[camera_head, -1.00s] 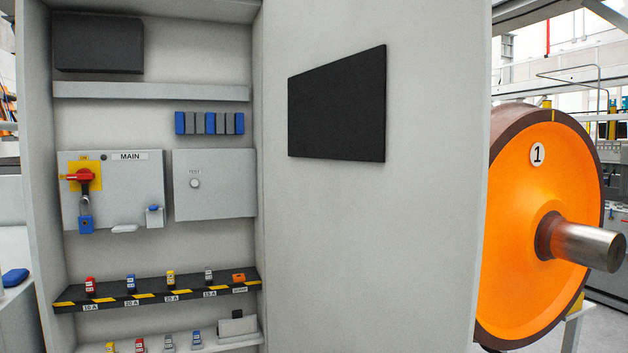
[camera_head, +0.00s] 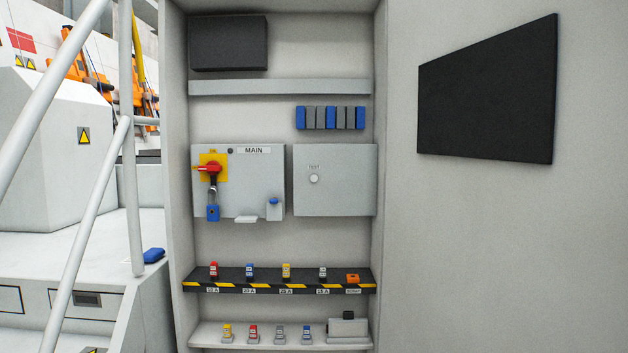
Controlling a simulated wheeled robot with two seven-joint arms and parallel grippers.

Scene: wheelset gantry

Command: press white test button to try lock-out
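The white test button (camera_head: 314,179) is a small round knob under a "TEST" label. It sits on a plain grey panel (camera_head: 335,202) inside the open cabinet. To its left is the MAIN panel (camera_head: 262,190) with a red rotary handle (camera_head: 208,169) on a yellow plate (camera_head: 221,161). A blue padlock (camera_head: 213,213) hangs below the handle, its shackle up near it. Neither of my grippers shows in the head view.
A striped shelf (camera_head: 235,288) below holds several coloured fuses and an orange piece (camera_head: 353,278). A lower shelf (camera_head: 215,335) holds more fuses. White stair rails (camera_head: 130,190) stand left of the cabinet. A black screen (camera_head: 487,95) is on the grey wall to the right.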

